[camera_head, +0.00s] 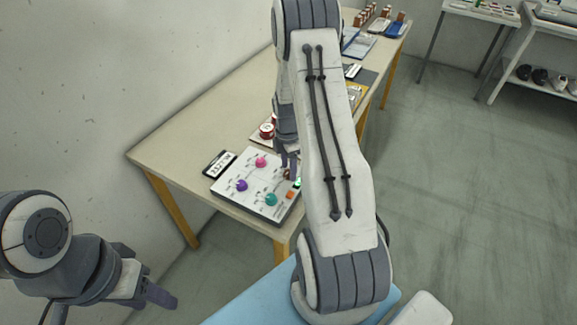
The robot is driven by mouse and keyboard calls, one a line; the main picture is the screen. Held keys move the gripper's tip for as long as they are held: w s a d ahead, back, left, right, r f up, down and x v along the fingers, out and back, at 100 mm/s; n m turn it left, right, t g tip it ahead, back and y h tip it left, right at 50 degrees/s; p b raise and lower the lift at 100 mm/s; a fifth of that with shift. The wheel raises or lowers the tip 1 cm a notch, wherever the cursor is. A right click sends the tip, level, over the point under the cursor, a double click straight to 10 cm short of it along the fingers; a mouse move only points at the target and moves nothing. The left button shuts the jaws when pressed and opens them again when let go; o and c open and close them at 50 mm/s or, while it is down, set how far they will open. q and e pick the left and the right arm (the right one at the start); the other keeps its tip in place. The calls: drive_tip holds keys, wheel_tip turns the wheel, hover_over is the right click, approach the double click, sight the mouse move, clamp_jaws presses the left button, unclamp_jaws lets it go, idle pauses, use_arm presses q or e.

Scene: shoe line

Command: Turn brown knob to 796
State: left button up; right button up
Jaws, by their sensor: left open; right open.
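A white control panel (228,190) lies at the near end of the long table. It carries a pink knob (261,162), a purple knob (241,185) and a teal knob (271,199). The brown knob (287,175) is at the panel's far right and is mostly covered by my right gripper (289,166). The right gripper is open, pointing down at the brown knob; I cannot tell whether its fingers touch it. A small display (219,163) stands at the panel's left edge, its digits too small to read. My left gripper (158,295) is open and empty, low at the left, away from the table.
An orange square (290,195) is on the panel's right side. Red-and-white round items (266,130) stand behind the panel. Trays and bottles (372,20) are at the table's far end. The table's left part (190,140) is clear. My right arm hides the middle.

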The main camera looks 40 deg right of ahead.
clamp_jaws()
